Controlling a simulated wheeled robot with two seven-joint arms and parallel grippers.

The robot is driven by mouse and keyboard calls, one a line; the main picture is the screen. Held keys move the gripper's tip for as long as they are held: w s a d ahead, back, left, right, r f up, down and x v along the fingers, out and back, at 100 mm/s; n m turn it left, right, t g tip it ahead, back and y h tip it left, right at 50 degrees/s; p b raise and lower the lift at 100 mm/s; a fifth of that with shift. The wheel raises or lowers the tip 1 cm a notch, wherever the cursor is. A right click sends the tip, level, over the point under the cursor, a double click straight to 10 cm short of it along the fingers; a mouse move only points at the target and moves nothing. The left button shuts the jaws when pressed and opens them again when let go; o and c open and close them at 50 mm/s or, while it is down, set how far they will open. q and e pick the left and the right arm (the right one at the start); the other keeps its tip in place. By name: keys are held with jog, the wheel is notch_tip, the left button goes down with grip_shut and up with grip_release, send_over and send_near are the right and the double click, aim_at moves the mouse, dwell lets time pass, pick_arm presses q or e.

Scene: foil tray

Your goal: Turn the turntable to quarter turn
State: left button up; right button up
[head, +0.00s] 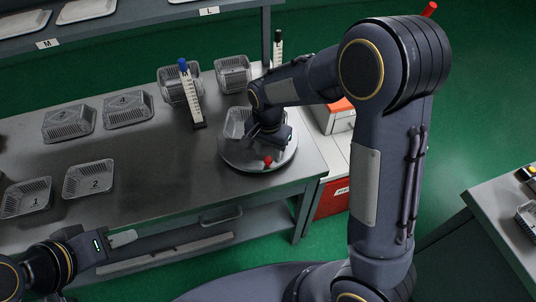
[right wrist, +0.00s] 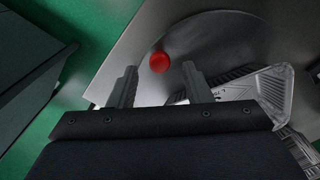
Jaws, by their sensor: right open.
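The turntable (head: 233,162) is a round grey disc at the right end of the steel table, and its grey surface also shows in the right wrist view (right wrist: 225,35). A red knob (head: 268,161) stands near its front edge; in the right wrist view the knob (right wrist: 159,62) appears between and just beyond my fingertips. My right gripper (right wrist: 160,78) is open above the turntable, with nothing seen between its fingers. A clear ribbed tray (head: 236,123) sits on the turntable, partly hidden by my right arm. My left gripper (head: 123,238) is at the lower left, away from the turntable; its jaw opening is unclear.
Several clear numbered trays (head: 88,179) stand on the steel table (head: 140,160). A blue-topped marked stand (head: 190,92) is left of the turntable. A white-and-red cabinet (head: 333,197) is to the right. A shelf (head: 150,15) runs along the back.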

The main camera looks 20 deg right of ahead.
jog(key=shift+f, duration=1.3)
grip_shut()
